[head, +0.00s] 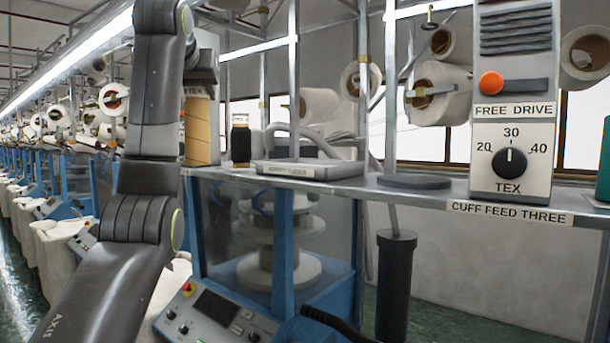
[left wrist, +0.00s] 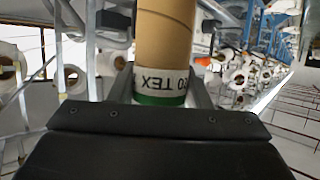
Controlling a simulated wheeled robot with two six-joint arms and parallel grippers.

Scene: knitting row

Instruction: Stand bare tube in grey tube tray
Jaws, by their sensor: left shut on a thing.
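The bare tube (head: 200,130) is tan, with a TEX label near its top. It is upright in the head view, just left of the tray, at the left end of the shelf; I cannot tell if its lower end touches anything. My left gripper (head: 200,78) is shut on its top end from above. In the left wrist view the tube (left wrist: 165,38) lies between the fingers, with a white label and a green end band. The grey tube tray (head: 312,169) is a low, flat tray on the shelf with a small front label. My right gripper is not in view.
A dark spool (head: 241,141) stands on the shelf between tube and tray. A dark round disc (head: 414,181) lies right of the tray. A grey control box (head: 512,110) with an orange knob and TEX dial stands further right. Metal posts rise behind the tray.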

